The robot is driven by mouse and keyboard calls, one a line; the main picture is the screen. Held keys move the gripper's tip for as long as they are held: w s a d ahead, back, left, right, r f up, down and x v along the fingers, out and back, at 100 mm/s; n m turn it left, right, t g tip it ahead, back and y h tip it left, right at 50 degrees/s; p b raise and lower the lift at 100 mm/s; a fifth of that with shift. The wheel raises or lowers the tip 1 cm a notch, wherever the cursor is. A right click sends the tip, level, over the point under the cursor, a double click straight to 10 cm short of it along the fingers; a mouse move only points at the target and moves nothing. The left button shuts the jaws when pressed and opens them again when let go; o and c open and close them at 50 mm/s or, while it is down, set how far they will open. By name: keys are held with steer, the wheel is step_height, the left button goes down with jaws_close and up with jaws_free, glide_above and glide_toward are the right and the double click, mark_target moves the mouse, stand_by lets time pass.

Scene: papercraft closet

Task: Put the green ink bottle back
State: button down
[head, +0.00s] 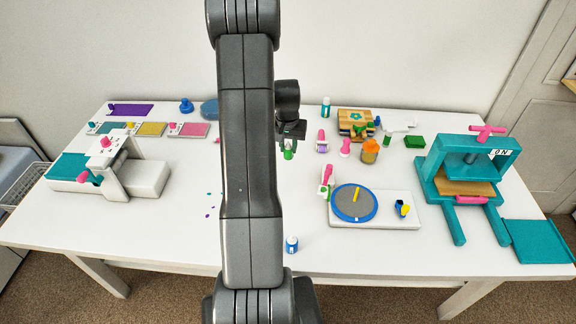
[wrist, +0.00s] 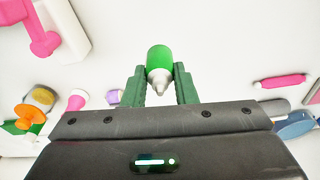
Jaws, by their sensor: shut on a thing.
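The green ink bottle (wrist: 159,60) has a green body and a whitish nozzle pointing toward the palm in the wrist view. My gripper (wrist: 160,78) is shut on it, with a dark green finger on each side. In the head view the green bottle (head: 288,154) shows just below my gripper (head: 290,138), over the back middle of the white table. My arm covers the area to its left. I cannot tell whether the bottle touches the table.
Purple (head: 322,141) and orange (head: 369,151) bottles and a pink item (head: 345,148) stand to the right. A blue bottle (head: 291,244) stands near the front edge. A turntable (head: 355,203) and teal press (head: 466,165) occupy the right; a white-and-teal machine (head: 110,170) occupies the left.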

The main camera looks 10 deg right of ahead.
mark_target(288, 157)
steer(key=shift+f+p, duration=0.5)
steer(key=shift+f, duration=2.8)
steer(key=shift+f, duration=0.15)
steer(key=c, duration=1.2)
jaws_free()
steer(key=shift+o, duration=0.2)
steer(key=r, duration=0.4)
steer(key=s+r+b, duration=0.1)
steer(key=r, duration=0.7)
steer(key=shift+s+a+r+b, duration=0.1)
steer(key=shift+s+a+b, duration=0.05)
steer(key=shift+a+b, duration=0.2)
steer(key=f, duration=0.4)
steer(key=w+f+p, duration=0.1)
steer(key=f, duration=0.6)
steer(key=shift+w+d+f+p, duration=0.3)
steer(key=shift+d+p, duration=0.05)
steer(key=shift+s+r, duration=0.1)
steer(key=shift+r, duration=0.45)
